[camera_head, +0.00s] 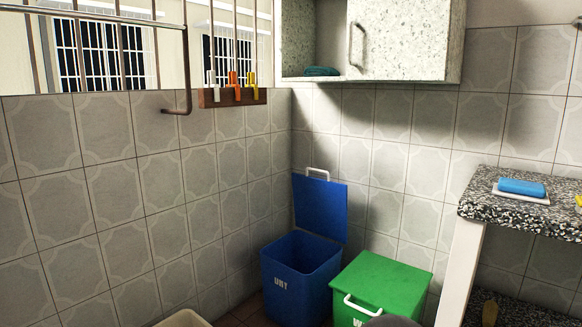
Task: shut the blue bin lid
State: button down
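The blue bin (296,285) stands on the floor in the tiled corner, with pale lettering on its front. Its blue lid (320,207) is raised, standing up and tilted at the back of the bin. A white handle (318,174) shows at the lid's upper edge. The bin's mouth is open and its inside looks dark blue, with no contents that I can make out. My gripper is not recognisable in this view.
A green bin (384,285) with its lid down and a white handle stands right beside the blue bin. A speckled counter (519,210) is at right, a wall cabinet (405,40) above. A cream container (183,319) shows at the bottom edge. A grey rounded shape overlaps the green bin's front.

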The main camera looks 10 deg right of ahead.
aim_at(321, 206)
jog(key=z, duration=0.1)
jog(key=i, duration=1.1)
jog(key=z, duration=0.45)
